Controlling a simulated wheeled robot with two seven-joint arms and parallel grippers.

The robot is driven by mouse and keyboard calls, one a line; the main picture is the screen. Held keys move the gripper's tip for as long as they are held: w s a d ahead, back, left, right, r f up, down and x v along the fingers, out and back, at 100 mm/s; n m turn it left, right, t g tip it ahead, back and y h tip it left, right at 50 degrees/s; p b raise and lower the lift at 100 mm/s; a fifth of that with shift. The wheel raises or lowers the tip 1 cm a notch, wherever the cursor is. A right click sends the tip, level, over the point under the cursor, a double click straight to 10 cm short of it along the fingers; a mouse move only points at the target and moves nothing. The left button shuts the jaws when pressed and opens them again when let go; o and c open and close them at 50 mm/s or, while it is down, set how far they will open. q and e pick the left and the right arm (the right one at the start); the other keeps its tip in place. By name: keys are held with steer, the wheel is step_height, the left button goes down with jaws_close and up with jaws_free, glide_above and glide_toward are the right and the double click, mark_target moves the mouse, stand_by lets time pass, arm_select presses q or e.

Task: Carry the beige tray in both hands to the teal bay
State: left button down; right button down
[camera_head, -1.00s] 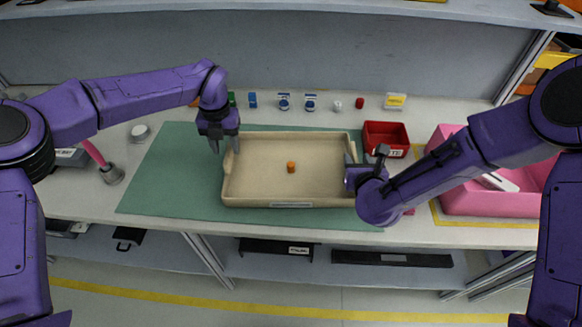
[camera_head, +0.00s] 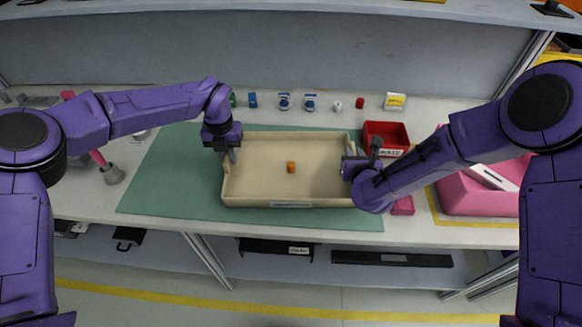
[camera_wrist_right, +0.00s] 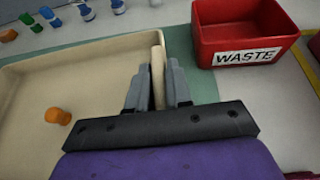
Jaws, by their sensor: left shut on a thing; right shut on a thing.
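The beige tray (camera_head: 318,180) sits on the teal mat (camera_head: 165,180), with an orange piece (camera_head: 291,167) in its middle. My left gripper (camera_head: 231,157) is shut on the tray's left end wall. My right gripper (camera_head: 351,165) is shut on the right end wall. In the right wrist view, the fingers of my right gripper (camera_wrist_right: 158,85) pinch the tray's raised edge (camera_wrist_right: 157,65) between them. The orange piece (camera_wrist_right: 58,116) also shows there. The left fingertips are partly hidden by the gripper body.
A red bin labelled WASTE (camera_head: 386,134) stands close to the tray's back right corner. A pink bin (camera_head: 470,196) is further right. Several small blue, white and red items line the back. The mat is clear left of the tray.

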arm_select(q)
steer(key=shift+r, duration=0.1)
